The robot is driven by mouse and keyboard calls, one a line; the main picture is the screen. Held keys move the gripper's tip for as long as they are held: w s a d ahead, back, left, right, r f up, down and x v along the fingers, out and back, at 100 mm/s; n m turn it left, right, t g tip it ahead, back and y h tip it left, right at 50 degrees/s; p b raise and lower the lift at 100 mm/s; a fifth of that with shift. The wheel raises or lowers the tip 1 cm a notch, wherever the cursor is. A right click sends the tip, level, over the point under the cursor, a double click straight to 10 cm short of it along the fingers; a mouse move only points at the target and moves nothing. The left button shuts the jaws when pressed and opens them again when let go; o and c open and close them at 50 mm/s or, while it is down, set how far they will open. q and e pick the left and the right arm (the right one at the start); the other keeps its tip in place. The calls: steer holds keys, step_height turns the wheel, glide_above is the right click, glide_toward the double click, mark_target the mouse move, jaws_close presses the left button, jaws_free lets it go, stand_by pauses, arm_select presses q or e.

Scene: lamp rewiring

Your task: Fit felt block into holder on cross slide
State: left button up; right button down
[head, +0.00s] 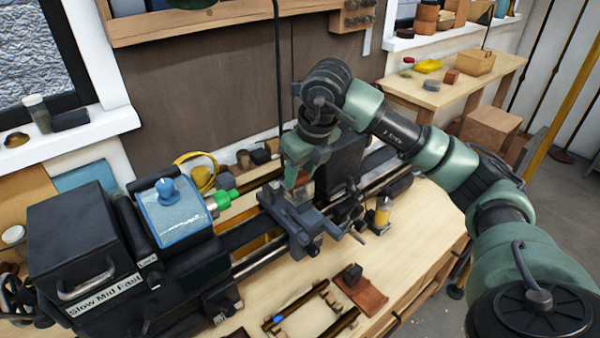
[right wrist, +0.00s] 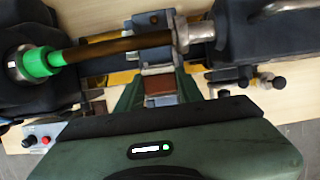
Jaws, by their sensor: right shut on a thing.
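My right gripper (head: 296,190) reaches down over the grey cross slide (head: 298,222) of the lathe. In the right wrist view, the gripper (right wrist: 160,92) is shut on a small reddish-brown block (right wrist: 161,87), which looks like the felt block. The block is between the green fingers, close to the grey metal parts of the cross slide (right wrist: 154,56). I cannot tell which of these parts is the holder, or whether the block touches it. In the head view the block is mostly hidden by the gripper. My left gripper is not in view.
A brown rod (right wrist: 115,46) runs from the green chuck piece (right wrist: 42,62) toward the tailstock, close beside the gripper. The blue-topped headstock (head: 180,213) stands left. A yellow bottle (head: 382,212) stands right of the slide. Tools and a brown tray (head: 362,295) lie on the front bench.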

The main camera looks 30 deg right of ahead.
steer(key=shift+f, duration=0.25)
steer(key=c, duration=0.8)
jaws_free()
steer(key=shift+c, duration=0.2)
steer(key=b+v, duration=0.2)
steer(key=v, duration=0.6)
steer(key=shift+f, duration=0.1)
